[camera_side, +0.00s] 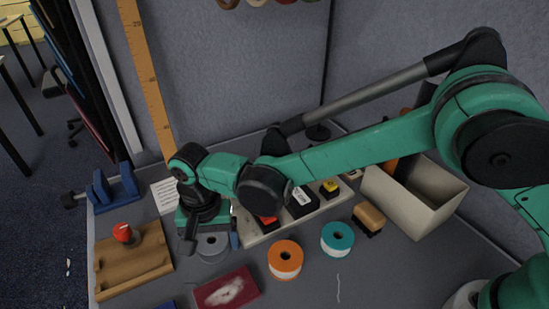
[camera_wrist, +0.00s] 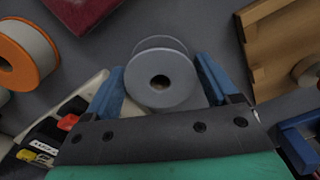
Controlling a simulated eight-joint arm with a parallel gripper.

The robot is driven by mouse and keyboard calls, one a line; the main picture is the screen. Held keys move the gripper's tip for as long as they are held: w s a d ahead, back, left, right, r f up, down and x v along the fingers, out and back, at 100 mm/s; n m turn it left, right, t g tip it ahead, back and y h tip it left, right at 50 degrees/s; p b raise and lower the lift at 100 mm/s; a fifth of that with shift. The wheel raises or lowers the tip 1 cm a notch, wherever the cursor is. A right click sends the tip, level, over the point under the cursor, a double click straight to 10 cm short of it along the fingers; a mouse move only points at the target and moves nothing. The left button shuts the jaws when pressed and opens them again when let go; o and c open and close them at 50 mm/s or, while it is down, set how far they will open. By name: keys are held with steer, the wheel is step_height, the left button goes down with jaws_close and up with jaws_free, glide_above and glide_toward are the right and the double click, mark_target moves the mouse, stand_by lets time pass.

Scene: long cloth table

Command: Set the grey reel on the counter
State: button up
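The grey reel (camera_side: 212,246) is at the left of the table in the side view, partly hidden by my gripper. In the wrist view the grey reel (camera_wrist: 162,92) shows its round top flange and centre hole. My gripper (camera_wrist: 160,72) is above it with its two blue fingers on either side of the reel, apart and close to its rim. I cannot tell whether they touch it. In the side view my gripper (camera_side: 212,236) points down over the reel. I cannot tell for certain which thing is the counter; a wooden board (camera_side: 112,282) with a red-topped piece lies left of the reel.
An orange reel (camera_side: 285,271) and a teal reel (camera_side: 351,237) stand to the right. A dark red block (camera_side: 226,291) lies in front. A pale tray (camera_side: 252,233) with small items is behind, a beige bin (camera_side: 401,212) at right. A blue rack (camera_side: 116,190) stands at back left.

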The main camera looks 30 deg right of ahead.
step_height(320, 180, up, 12)
steer(key=d+r+n+t+y, duration=0.1)
steer(key=d+r+n+t, duration=0.3)
steer(key=d, duration=1)
steer(key=s+d+f+t, duration=0.1)
steer(key=s+d, duration=0.2)
steer(key=d, duration=0.3)
steer(key=s+d+f+t+h, duration=0.1)
steer(key=s+d+t, duration=0.1)
steer(key=s+d, duration=0.2)
steer(key=d, duration=0.3)
steer(key=shift+s+f+n, duration=0.2)
steer(key=shift+s+n, duration=0.05)
steer(key=shift+n, duration=0.05)
